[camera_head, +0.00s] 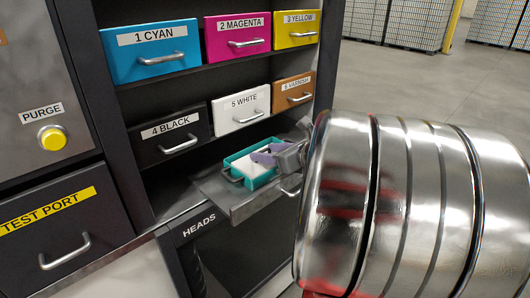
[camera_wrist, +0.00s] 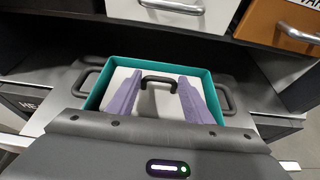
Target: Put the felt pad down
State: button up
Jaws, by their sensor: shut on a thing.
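The felt pad (camera_wrist: 160,102) looks like a pale white block with a black handle on top. It also shows in the head view (camera_head: 248,169). It sits inside a teal tray (camera_wrist: 97,88), within the tray's walls; I cannot tell whether it rests on the tray floor. The tray (camera_head: 236,178) lies on a grey pull-out shelf. My gripper (camera_wrist: 157,90) has purple fingers, one on each side of the handle, and is shut on the pad. In the head view my gripper (camera_head: 266,154) reaches over the tray from the right. The pad's lower part is hidden.
The shelf (camera_head: 215,190) sticks out above the panel marked HEADS (camera_head: 199,226). Labelled drawers stand above it, the black one (camera_head: 175,137) and the white one (camera_head: 241,107) closest. The tray has dark side handles (camera_wrist: 228,97). Open floor (camera_head: 420,85) lies behind on the right.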

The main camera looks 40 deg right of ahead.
jog(key=o, duration=1)
jog(key=shift+f, duration=0.1)
jog(key=shift+o, duration=0.2)
jog(key=shift+s+r, duration=0.2)
jog(key=v, duration=1.1)
jog(key=shift+s, duration=0.25)
jog(key=shift+r, duration=0.15)
